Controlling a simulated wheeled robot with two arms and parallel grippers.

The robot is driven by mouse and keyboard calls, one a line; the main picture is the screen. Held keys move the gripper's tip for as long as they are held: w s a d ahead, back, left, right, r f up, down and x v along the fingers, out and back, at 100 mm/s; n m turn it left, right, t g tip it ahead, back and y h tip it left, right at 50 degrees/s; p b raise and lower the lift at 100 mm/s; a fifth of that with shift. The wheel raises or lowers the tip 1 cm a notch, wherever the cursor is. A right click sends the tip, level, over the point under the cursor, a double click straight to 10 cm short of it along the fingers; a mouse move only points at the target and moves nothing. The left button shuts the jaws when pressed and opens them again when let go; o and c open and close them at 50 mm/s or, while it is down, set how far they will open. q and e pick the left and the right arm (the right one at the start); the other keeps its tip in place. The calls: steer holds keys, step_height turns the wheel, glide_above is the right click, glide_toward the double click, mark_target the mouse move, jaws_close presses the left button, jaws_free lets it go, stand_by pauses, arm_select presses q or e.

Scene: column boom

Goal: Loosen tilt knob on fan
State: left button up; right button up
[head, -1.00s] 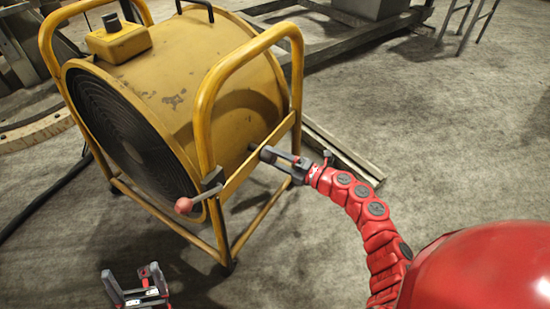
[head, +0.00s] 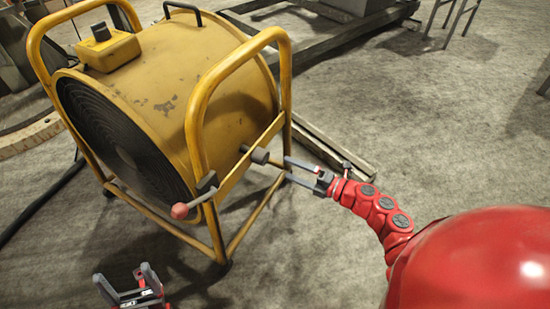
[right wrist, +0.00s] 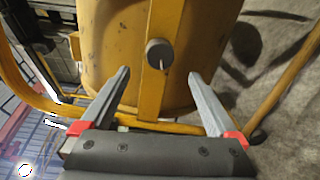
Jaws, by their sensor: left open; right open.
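The yellow drum fan (head: 205,95) stands in a yellow tube frame at the left of the head view. The dark round tilt knob (head: 260,155) sits on the frame's side bar. In the right wrist view the knob (right wrist: 159,53) shows as a grey disc beyond the fingertips. My right gripper (head: 287,168) is open and empty, to the right of the knob and apart from it. Its fingertips (right wrist: 160,76) lie on either side of the knob's line in the wrist view. My left gripper (head: 123,275) is open and empty at the bottom left, below the fan.
A lever with a red ball (head: 180,211) sticks out from the frame's front corner. A control box (head: 108,50) is on top of the fan. A metal rail (head: 335,150) lies on the floor behind my right gripper.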

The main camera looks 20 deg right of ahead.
steer(key=p+v, duration=0.1)
steer(key=v, duration=0.7)
steer(key=shift+p, duration=0.3)
